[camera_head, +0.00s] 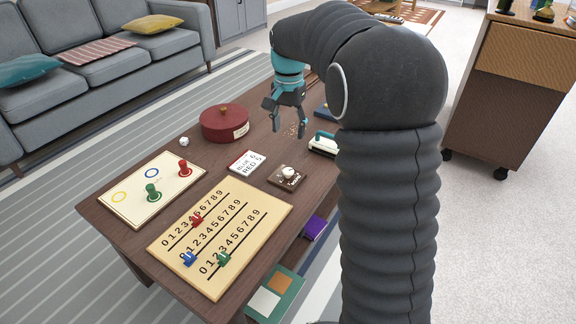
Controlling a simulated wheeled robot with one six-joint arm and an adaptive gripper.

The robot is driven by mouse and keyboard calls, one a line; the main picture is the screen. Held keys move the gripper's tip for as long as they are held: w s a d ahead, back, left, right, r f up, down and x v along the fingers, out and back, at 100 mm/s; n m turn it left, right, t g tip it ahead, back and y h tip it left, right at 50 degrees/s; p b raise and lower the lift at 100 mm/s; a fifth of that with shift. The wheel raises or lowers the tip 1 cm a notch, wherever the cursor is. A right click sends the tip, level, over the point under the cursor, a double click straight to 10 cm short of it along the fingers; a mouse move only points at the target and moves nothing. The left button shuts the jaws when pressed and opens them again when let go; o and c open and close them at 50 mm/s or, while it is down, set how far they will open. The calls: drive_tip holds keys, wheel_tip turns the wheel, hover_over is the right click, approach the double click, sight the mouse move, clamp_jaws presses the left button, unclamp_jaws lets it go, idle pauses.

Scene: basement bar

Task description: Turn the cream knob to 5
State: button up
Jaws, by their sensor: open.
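The cream knob (289,171) sits on a small dark brown block (284,179) on the wooden coffee table, right of the white card. The marks around the knob are too small to read, so I cannot tell where it points. My gripper (290,132) hangs above the table behind the knob, pointing down. It is open and empty, its two dark fingers apart, and clear of the knob.
A red round lidded pot (224,123), a card with writing (246,163), a numbered slider board (221,237) and a board with pegs (152,188) share the table (160,143). A teal-and-white object (324,144) stands right of the gripper. A grey sofa (70,60) is behind left.

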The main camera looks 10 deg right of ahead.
sight(288, 170)
wheel_tip(288, 170, down, 14)
drive_tip(key=shift+r+b, duration=0.1)
drive_tip(key=shift+b, duration=0.75)
clamp_jaws()
